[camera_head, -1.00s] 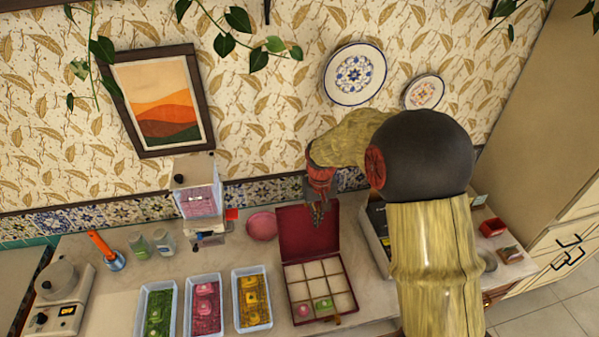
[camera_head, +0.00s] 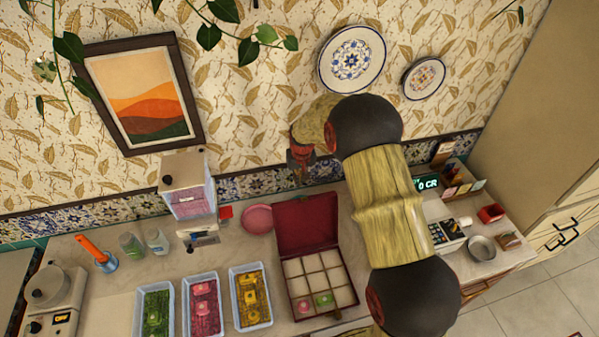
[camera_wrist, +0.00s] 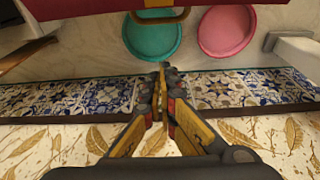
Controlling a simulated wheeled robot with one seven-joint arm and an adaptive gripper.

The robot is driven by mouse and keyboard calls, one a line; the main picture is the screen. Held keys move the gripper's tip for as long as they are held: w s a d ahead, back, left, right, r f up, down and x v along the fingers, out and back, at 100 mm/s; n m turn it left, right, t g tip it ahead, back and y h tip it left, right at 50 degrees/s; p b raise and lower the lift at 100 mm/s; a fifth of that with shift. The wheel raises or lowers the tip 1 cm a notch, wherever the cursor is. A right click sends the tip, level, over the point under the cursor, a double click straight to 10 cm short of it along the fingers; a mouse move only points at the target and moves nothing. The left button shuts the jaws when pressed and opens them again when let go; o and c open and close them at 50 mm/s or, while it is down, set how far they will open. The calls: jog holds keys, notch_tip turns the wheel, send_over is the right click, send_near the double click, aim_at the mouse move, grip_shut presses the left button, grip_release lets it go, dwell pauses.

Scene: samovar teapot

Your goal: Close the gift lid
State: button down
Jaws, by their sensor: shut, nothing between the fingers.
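The gift box (camera_head: 349,296) is a dark red box on the counter, divided into small square compartments. A pink piece (camera_head: 304,305) and a green piece (camera_head: 323,300) sit in its front row. Its lid (camera_head: 307,224) stands open, upright at the back. In the wrist view the red edge of the lid (camera_wrist: 75,8) crosses the top, with a gold clasp (camera_wrist: 160,16). My gripper (camera_head: 298,174) is above and behind the lid, near the wall. In the wrist view my gripper (camera_wrist: 163,70) is shut and empty, apart from the lid.
A pink plate (camera_head: 257,218) lies left of the lid. Trays of green (camera_head: 155,312), pink (camera_head: 202,304) and yellow (camera_head: 250,297) pieces stand left of the box. A dispenser (camera_head: 188,185) stands at the back left. A cash register (camera_head: 446,234) is at right. The tiled wall (camera_wrist: 235,90) is close behind.

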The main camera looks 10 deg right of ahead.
jog(key=s, duration=0.1)
jog(key=s+f, duration=0.1)
jog(key=s+p, duration=0.1)
jog(key=shift+s+f, duration=0.25)
jog(key=shift+f, duration=0.15)
